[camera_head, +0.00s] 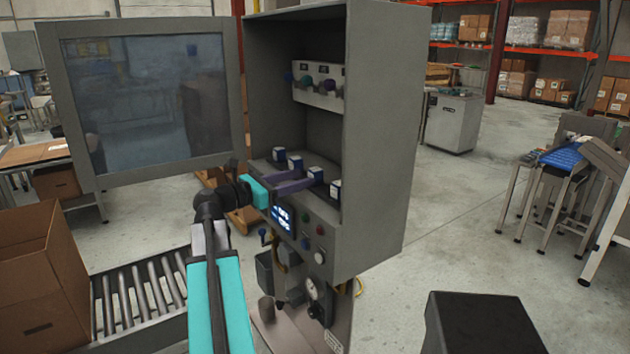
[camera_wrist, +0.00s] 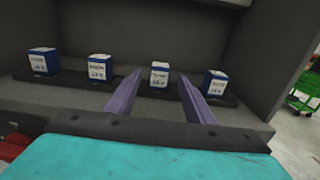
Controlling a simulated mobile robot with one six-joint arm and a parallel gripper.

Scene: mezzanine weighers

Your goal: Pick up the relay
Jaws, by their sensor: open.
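Several small blue-and-white relays stand in a row on a dark rail inside the open grey cabinet (camera_head: 376,130). In the wrist view they are a far-left relay (camera_wrist: 44,62), a middle-left relay (camera_wrist: 100,68), a middle-right relay (camera_wrist: 160,75) and a far-right relay (camera_wrist: 216,84). The same row shows in the head view, with one relay (camera_head: 315,174) just beyond my fingers. My gripper (camera_wrist: 160,88) is open, its purple fingers pointing into the cabinet. The middle-right relay appears between the fingertips, a little beyond them. Nothing is held.
The cabinet's windowed door (camera_head: 145,95) stands open at left. A terminal block (camera_head: 318,85) hangs on the cabinet's back wall above the relays. Buttons and a lit display (camera_head: 283,217) are below. A roller conveyor (camera_head: 135,300) and cardboard box (camera_head: 38,270) are at lower left.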

